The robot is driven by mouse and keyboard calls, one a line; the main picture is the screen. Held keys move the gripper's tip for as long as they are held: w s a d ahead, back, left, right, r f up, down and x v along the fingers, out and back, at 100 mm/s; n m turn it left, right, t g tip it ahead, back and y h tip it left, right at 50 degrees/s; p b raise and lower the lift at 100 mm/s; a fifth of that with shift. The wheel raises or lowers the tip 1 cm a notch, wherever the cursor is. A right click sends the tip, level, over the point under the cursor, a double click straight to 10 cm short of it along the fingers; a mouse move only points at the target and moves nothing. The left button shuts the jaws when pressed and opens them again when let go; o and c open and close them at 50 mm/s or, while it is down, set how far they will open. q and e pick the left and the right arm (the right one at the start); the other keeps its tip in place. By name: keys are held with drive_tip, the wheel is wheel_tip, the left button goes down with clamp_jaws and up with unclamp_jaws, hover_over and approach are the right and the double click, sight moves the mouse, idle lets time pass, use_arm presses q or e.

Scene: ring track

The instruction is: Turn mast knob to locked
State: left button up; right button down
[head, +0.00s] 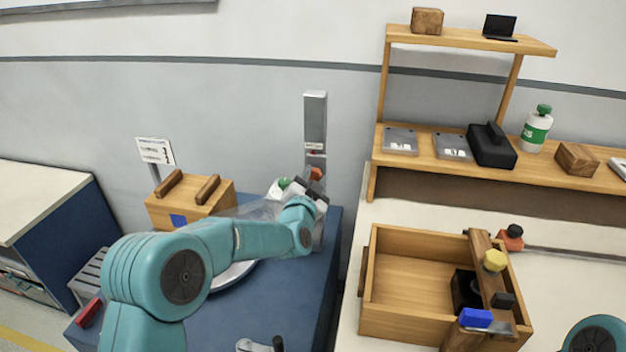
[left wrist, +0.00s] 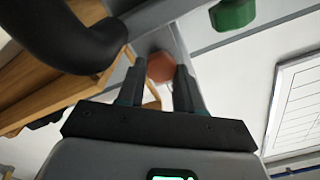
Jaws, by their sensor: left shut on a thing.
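The mast (head: 315,118) is a grey upright post against the wall, with a small label (head: 313,146) too small to read. Low on it is an orange-red knob (head: 317,173). My left gripper (head: 313,181) is at this knob, reaching in from the front left. In the left wrist view the hexagonal knob (left wrist: 160,67) sits between the two dark fingers, and my left gripper (left wrist: 161,85) is shut on it. The fingers hide its sides. I cannot tell which setting it is at. My right gripper is out of view.
A green knob (head: 284,183) is close beside the left gripper, and it also shows in the left wrist view (left wrist: 233,13). A wooden box (head: 190,208) stands left on the blue bench (head: 290,300). A wooden tray (head: 415,275) and shelf (head: 470,38) are right.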

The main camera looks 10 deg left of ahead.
use_arm(q)
drive_tip(key=o, duration=1)
drive_tip(key=s+b, duration=0.2)
drive_tip(key=s, duration=1.4)
drive_tip(key=shift+s, duration=0.15)
